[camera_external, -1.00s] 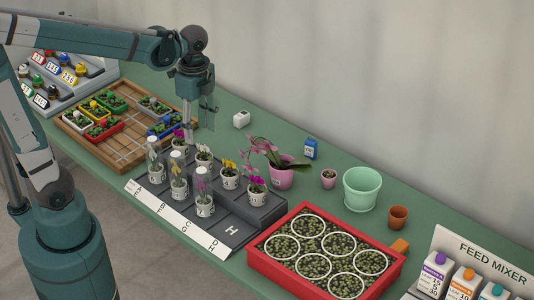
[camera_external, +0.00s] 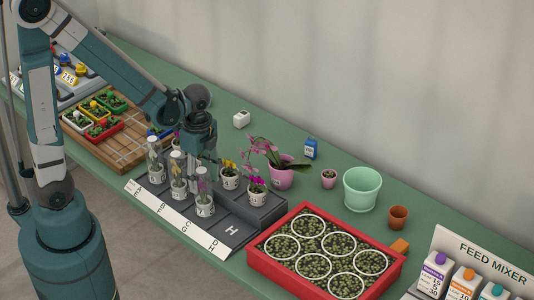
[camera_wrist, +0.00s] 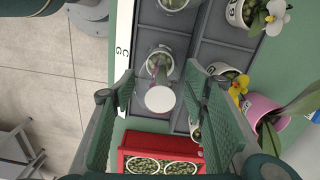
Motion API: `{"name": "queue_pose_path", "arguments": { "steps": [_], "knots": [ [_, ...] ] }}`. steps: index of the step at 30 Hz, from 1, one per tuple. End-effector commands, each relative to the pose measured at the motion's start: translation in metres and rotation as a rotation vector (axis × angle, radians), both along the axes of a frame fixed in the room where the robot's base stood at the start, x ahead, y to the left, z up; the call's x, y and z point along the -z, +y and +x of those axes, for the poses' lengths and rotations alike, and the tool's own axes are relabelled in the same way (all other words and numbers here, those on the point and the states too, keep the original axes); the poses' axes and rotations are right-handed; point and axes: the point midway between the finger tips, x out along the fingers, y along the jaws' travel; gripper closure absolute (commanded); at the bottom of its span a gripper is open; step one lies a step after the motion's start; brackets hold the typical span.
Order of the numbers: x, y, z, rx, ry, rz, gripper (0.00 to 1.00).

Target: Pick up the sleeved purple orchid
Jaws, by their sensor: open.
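My gripper (camera_wrist: 162,88) is open and empty, pointing down, with a gap on both sides of the sleeve. In the external view my gripper (camera_external: 197,156) is above the rack, its fingers partly hidden behind the sleeved plants. I cannot tell its exact height over the sleeve.
Two other sleeved orchids (camera_external: 178,176) stand beside it in the front row. Unsleeved yellow (camera_external: 229,172) and magenta (camera_external: 257,188) orchids stand behind. A red tray of plants (camera_external: 262,281) lies to the right. The rack slot marked H (camera_external: 232,229) is empty.

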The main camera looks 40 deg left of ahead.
Motion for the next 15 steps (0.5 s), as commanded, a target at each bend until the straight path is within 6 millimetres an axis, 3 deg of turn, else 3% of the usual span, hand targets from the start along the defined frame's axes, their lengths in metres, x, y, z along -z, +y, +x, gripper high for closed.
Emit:
{"name": "queue_pose_path", "arguments": {
  "steps": [15],
  "knots": [
    [0.0074,0.0000,-0.0001,0.000,0.000,0.000,0.55]
  ]
}}
